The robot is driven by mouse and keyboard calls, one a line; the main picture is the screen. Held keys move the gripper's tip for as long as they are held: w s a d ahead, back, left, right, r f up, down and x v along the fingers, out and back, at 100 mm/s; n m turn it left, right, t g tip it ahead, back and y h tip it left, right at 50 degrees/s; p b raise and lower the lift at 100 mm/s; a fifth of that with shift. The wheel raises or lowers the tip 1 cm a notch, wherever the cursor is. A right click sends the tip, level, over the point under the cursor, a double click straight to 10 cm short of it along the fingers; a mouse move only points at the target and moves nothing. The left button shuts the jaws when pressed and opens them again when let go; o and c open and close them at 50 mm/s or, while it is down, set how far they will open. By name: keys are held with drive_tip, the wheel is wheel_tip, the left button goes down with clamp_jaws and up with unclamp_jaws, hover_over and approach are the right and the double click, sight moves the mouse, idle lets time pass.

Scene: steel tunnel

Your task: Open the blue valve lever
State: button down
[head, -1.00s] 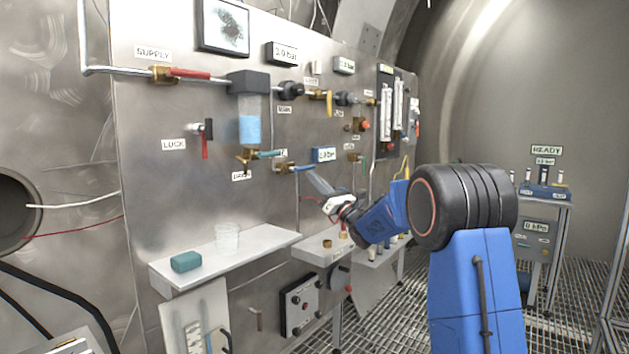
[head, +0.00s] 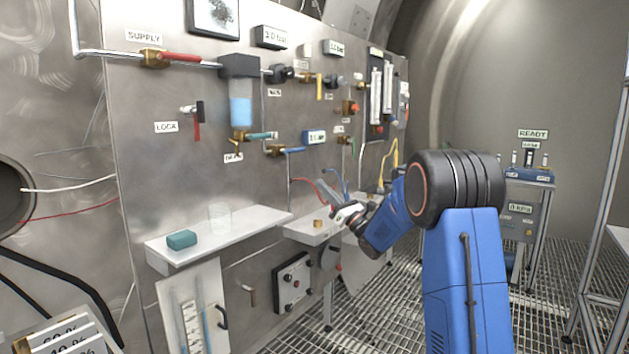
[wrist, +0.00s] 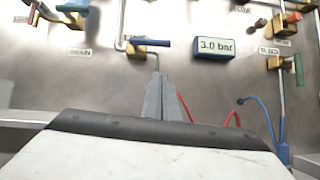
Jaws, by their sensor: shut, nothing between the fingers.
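The blue valve lever (head: 293,150) points right, roughly level, from its brass valve body (head: 274,150) on the steel panel. It also shows in the wrist view, where the blue lever (wrist: 152,42) lies level above my fingertips. My gripper (head: 326,190) is below and to the right of the lever, apart from it in the head view. In the wrist view my gripper's fingers (wrist: 163,98) are together and empty, pointing up at the panel. A blue-framed gauge (wrist: 214,46) reading 3.0 bar is right of the lever.
A teal lever (head: 262,135) sits just above and left of the blue one. Red and blue hoses (wrist: 262,115) hang near my fingers.

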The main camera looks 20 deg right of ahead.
drive_tip(key=shift+v, duration=0.8)
drive_tip(key=shift+r+h, duration=0.1)
drive_tip(key=shift+h, duration=0.2)
drive_tip(key=s+a+f+n+g+h, duration=0.2)
drive_tip(key=s+f+n+g+h, duration=0.2)
drive_tip(key=s, duration=1.5)
drive_tip(key=s+a+f+n+g+h, duration=0.2)
drive_tip(key=s+f+n+g+h, duration=0.2)
drive_tip(key=s+f+n, duration=0.6)
drive_tip(key=s+a+f+n+g+h, duration=0.2)
drive_tip(key=s+f+n+g+h, duration=0.3)
drive_tip(key=s+n, duration=1.1)
drive_tip(key=s+f+g, duration=0.2)
drive_tip(key=s+g, duration=0.1)
drive_tip(key=s, duration=0.8)
drive_tip(key=shift+s+n, duration=0.3)
drive_tip(key=shift+s, duration=0.1)
